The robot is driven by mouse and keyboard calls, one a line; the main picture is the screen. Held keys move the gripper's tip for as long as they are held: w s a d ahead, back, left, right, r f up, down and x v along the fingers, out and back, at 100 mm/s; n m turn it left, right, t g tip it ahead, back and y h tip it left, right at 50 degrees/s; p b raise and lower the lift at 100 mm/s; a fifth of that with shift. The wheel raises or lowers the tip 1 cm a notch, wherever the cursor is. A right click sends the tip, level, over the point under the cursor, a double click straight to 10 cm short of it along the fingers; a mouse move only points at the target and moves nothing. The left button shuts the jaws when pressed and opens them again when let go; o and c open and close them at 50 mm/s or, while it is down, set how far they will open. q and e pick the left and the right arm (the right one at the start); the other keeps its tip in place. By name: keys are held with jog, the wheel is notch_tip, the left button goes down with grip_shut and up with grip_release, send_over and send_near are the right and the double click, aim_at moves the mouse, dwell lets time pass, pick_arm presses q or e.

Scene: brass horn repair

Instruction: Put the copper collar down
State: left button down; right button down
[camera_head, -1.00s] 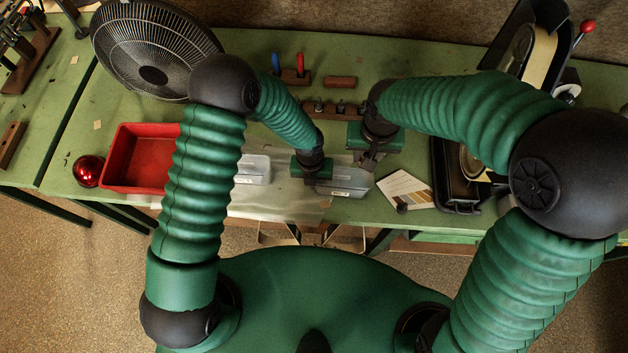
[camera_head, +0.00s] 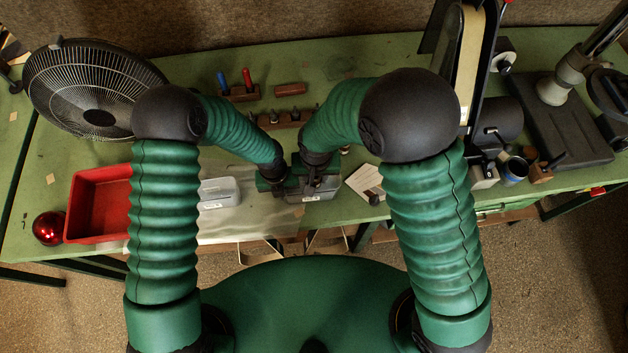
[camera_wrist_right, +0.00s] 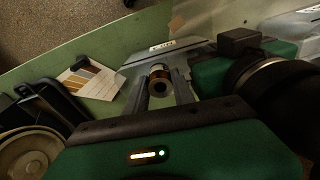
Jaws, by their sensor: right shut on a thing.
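In the right wrist view the copper collar (camera_wrist_right: 160,82), a short ring with a dark bore, sits between the fingers of my right gripper (camera_wrist_right: 161,90), which is shut on it. Behind it is a grey labelled tray (camera_wrist_right: 185,47). In the head view my right gripper (camera_head: 314,183) is over this grey tray (camera_head: 322,194), and the collar is hidden there. My left gripper (camera_head: 276,184) is close beside it on the left, and its fingers are hidden. A dark part of the left gripper (camera_wrist_right: 240,42) shows in the wrist view.
A second grey tray (camera_head: 219,192) stands to the left, with a red bin (camera_head: 86,205) and shiny red ball (camera_head: 48,228) beyond it. A colour card (camera_head: 362,181) lies right of the grippers. A wooden block (camera_head: 284,121) stands behind them. A fan (camera_head: 95,85) stands at far left.

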aim_at(316, 183)
pick_arm(q)
jog(key=shift+d, duration=0.1)
pick_arm(e)
jog(key=shift+d+f, duration=0.1)
jog(key=shift+f, duration=1.2)
jog(key=shift+f, duration=0.6)
jog(key=c, duration=1.3)
grip_release()
jog(key=shift+c, duration=0.2)
jog(key=shift+r, duration=0.1)
